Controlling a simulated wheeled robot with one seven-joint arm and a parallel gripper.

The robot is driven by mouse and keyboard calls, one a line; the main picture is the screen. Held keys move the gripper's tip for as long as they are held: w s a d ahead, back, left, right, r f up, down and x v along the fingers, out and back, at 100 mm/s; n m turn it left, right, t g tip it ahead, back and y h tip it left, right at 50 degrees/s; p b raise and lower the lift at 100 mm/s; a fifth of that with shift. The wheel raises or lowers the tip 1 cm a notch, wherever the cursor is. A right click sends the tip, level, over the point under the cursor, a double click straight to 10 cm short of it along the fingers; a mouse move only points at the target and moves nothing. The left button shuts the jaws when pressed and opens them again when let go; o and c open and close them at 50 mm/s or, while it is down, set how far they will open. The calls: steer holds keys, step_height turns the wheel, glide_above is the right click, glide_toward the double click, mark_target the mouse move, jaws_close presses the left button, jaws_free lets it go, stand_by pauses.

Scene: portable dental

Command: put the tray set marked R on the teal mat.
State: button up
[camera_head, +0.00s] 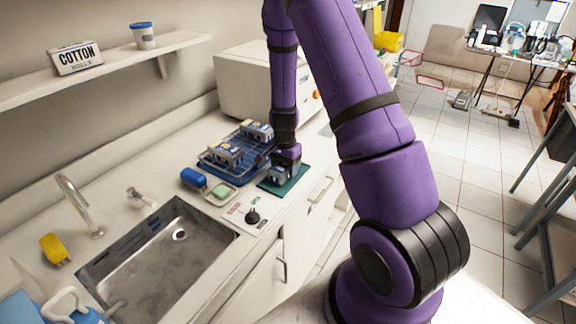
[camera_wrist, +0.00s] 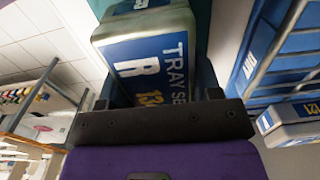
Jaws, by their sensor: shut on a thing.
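The tray set marked R (camera_wrist: 150,68) fills the top middle of the wrist view, with a blue label reading "TRAY SET" and a large white R. My gripper (camera_wrist: 160,95) is shut on it, with a dark finger at each side of the box. In the head view my gripper (camera_head: 286,160) is low over the teal mat (camera_head: 292,186) at the counter's front edge. The mat is partly covered by the gripper and the box. I cannot tell whether the box touches the mat.
A blue rack (camera_head: 215,162) with other tray sets (camera_head: 228,150) stands just left of the mat. The sink (camera_head: 155,262) is at front left; a white box-shaped unit (camera_head: 250,85) stands behind.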

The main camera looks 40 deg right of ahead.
steer(key=shift+f, duration=0.55)
steer(key=shift+f, duration=0.1)
steer(key=o, duration=1.1)
